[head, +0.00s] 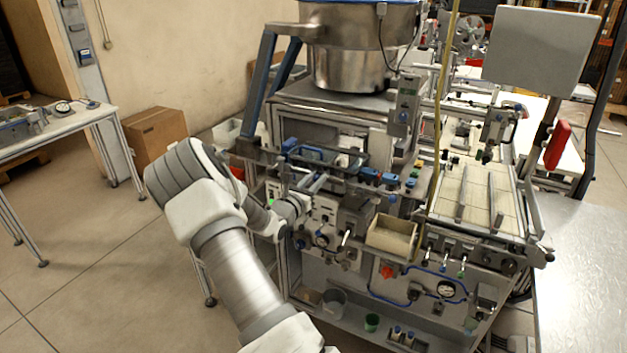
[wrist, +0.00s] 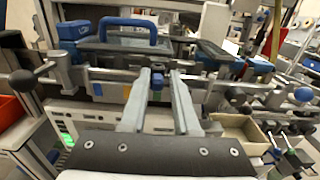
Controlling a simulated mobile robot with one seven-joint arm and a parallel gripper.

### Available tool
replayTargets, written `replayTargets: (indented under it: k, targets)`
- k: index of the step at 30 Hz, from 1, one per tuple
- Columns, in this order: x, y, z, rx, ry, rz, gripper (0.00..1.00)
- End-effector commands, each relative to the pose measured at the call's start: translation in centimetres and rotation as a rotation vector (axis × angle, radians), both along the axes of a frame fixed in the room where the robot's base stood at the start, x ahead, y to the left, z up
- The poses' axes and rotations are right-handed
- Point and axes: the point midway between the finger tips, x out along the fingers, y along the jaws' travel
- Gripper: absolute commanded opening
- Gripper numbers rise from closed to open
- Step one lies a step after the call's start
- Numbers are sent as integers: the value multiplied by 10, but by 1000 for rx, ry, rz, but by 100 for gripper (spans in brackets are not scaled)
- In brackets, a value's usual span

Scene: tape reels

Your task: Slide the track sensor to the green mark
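My gripper (wrist: 159,76) is open in the wrist view, its two grey fingers apart and pointing at a metal rail on the machine. A small blue-topped block (wrist: 157,82), which may be the track sensor, shows between the fingertips, with a gap visible at each side. I cannot tell whether it touches either finger. A green light (wrist: 67,139) shows on a white panel at the lower left. In the head view my arm reaches the machine front and mostly hides the gripper.
A blue handle (wrist: 127,30) stands behind the rail. A dark ball knob (wrist: 22,80) is at the left and a clamp with a round knob (wrist: 303,94) at the right. An open tan bin (head: 391,236) sits right of my gripper. A steel bowl (head: 352,60) stands above.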

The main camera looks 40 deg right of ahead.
Motion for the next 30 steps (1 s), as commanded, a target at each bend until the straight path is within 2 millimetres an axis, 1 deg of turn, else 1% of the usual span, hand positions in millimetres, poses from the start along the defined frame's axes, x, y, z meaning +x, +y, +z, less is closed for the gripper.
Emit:
replayTargets:
  k: [1, 2, 3, 10, 14, 17, 27, 30]
  targets:
    - [0, 0, 1, -1, -2, 0, 43]
    - [0, 0, 1, -1, -2, 0, 48]
    - [0, 0, 1, -1, -2, 1, 50]
    - [1, 1, 0, -1, -1, 1, 50]
    - [-2, 9, 0, 0, -1, 3, 50]
    - [-8, 24, -1, 1, -2, 3, 50]
    - [-40, 102, -2, 2, -1, 5, 50]
    - [-49, 122, -1, 1, -2, 4, 50]
